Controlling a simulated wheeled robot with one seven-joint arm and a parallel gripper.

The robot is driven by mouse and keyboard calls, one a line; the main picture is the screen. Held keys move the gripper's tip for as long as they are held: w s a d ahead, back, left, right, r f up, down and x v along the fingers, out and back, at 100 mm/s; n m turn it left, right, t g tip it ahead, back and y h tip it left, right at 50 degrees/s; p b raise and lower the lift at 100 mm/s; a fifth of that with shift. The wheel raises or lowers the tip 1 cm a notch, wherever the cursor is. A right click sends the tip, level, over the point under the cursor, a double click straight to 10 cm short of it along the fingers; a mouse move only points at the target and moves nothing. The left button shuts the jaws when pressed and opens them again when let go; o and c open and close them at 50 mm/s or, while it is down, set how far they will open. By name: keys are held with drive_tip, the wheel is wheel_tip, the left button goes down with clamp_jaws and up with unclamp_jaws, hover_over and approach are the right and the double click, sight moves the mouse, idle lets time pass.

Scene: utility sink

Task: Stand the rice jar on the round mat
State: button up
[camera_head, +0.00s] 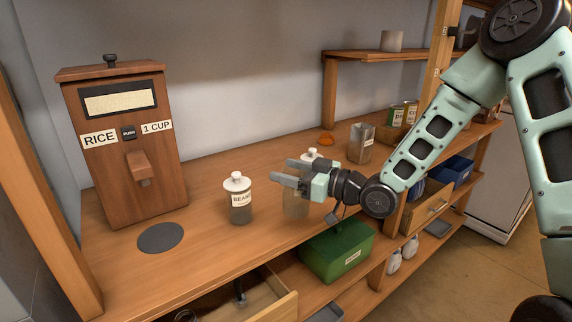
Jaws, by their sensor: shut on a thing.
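The round mat (160,238) is a dark grey disc lying bare on the counter, in front of the wooden rice dispenser. My gripper (284,172) points left above the counter, right of the beans jar. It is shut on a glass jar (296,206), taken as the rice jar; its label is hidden. The jar's clear lower body shows below my gripper, and a white lid (311,153) shows above it. Whether its base touches the counter is hard to tell. The jar is well to the right of the mat.
The beans jar (238,203) with a white lid stands between my gripper and the mat. The rice dispenser (124,150) stands behind the mat. A metal cup (361,145) and an orange item (326,138) are farther back. A green box (338,251) and open drawer (262,298) are below.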

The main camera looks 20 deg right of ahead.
drive_tip(key=s+d+f+m+t+h, duration=0.1)
drive_tip(key=s+d+f+m+h, duration=0.2)
drive_tip(key=f, duration=0.6)
drive_tip(key=s+d+f+m+t+h, duration=0.2)
drive_tip(key=s+d+f+h, duration=0.3)
drive_tip(key=f, duration=0.4)
drive_tip(key=s+d+f+m+t+h, duration=0.1)
drive_tip(key=s+d+f+m+h, duration=0.2)
drive_tip(key=f, duration=0.5)
drive_tip(key=shift+s+d+f+m+t+h, duration=0.4)
drive_tip(key=shift+s+d+h, duration=0.3)
drive_tip(key=shift+s+h, duration=0.15)
